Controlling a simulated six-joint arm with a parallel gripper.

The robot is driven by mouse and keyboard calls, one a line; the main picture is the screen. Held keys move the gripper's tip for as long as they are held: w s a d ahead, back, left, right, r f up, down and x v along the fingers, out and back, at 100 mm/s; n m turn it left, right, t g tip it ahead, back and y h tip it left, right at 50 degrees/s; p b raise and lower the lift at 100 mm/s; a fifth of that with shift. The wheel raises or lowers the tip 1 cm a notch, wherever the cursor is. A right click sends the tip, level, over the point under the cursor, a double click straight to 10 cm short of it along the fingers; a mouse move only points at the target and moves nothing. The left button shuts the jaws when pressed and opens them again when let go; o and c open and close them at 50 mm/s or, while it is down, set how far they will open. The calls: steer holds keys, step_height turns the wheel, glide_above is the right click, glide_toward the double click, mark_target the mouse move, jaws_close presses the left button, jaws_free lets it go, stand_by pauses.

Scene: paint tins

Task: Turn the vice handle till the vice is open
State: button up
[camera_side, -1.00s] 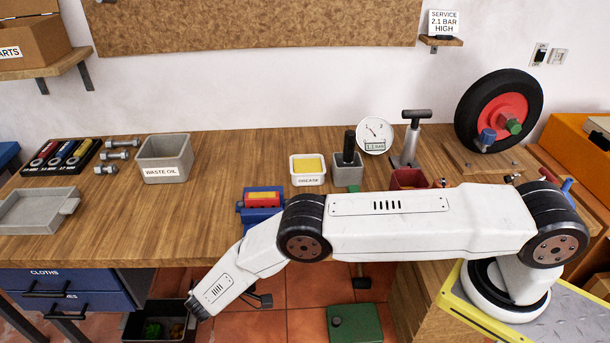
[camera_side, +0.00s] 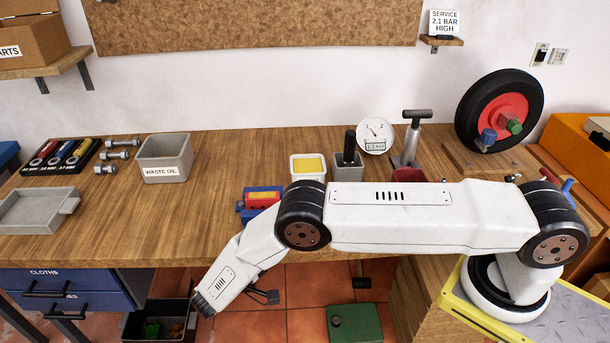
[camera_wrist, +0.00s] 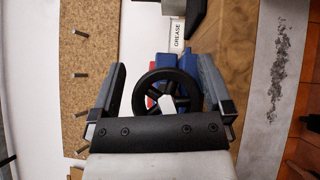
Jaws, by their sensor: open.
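The blue vice (camera_side: 262,192) stands at the front edge of the bench, with a red and yellow piece between its jaws. My arm covers part of it in the side view. In the wrist view, the vice (camera_wrist: 196,68) shows behind its handle, a round black spoked wheel (camera_wrist: 139,92) with a pale patch near its hub. My gripper (camera_wrist: 163,65) is open, with one finger on each side of the wheel. Gaps show between the fingers and the rim, and the gripper holds nothing. I cannot tell how wide the vice jaws stand apart.
A grease tub (camera_side: 308,167) and a grey pot (camera_side: 347,173) stand behind the vice. A round gauge (camera_side: 374,134) and a pump (camera_side: 411,140) are farther right. A waste oil bin (camera_side: 165,160) stands to the left. The bench between bin and vice is clear.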

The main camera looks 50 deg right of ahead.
steer(key=s+d+r, duration=0.2)
steer(key=s+r, duration=1)
steer(key=shift+s+r+m, duration=0.2)
steer(key=shift+s+m, duration=0.1)
steer(key=shift+s, duration=0.1)
stand_by(0.5)
stand_by(0.3)
